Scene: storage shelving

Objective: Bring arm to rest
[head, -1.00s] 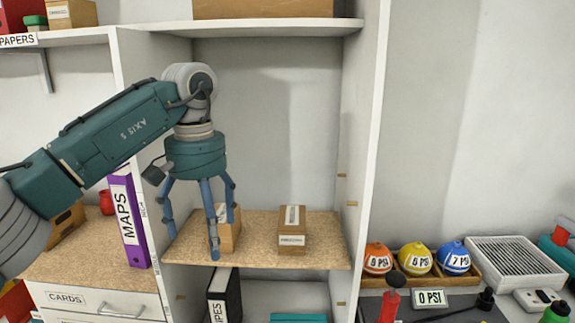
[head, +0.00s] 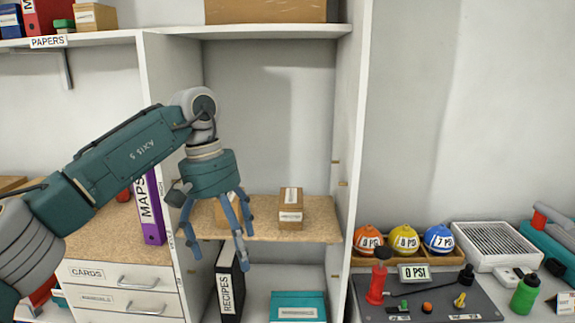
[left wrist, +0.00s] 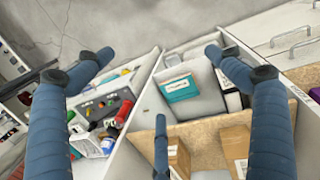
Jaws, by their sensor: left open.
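My left arm comes in from the left in the head view, and its gripper (head: 218,232) hangs fingers down in front of the shelf unit. The blue fingers are spread apart with nothing between them. In the left wrist view the open fingers (left wrist: 160,100) frame the shelf unit and the bench below. The gripper partly hides a small cardboard box (head: 228,212) on the middle shelf. My right gripper shows in neither view.
Another small box (head: 291,209) stands on the middle shelf (head: 315,230). A purple MAPS binder (head: 149,208) stands at left above drawers (head: 125,283). The orange ball (head: 368,239) lies in a tray at right.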

